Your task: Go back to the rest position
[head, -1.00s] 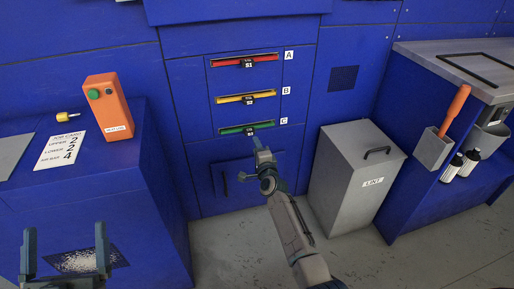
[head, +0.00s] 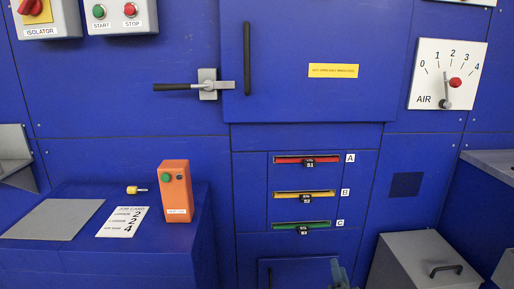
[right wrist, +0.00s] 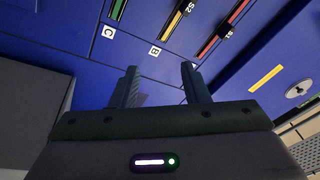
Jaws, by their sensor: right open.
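My right gripper (right wrist: 160,82) is open, with nothing between its two fingers in the right wrist view. In the head view only a grey tip of my right gripper (head: 339,272) shows at the bottom edge, below and right of the green slot (head: 303,227). It appears apart from the panel. The slots marked A, B and C also show upside down or tilted in the right wrist view, beyond the fingers. My left gripper is not in view.
A grey lint bin (head: 408,265) with a black handle stands at lower right. An orange handset (head: 175,195) and a job card (head: 122,222) are on the blue ledge at left. A door with a lever latch (head: 207,86) and an air dial (head: 447,75) are above.

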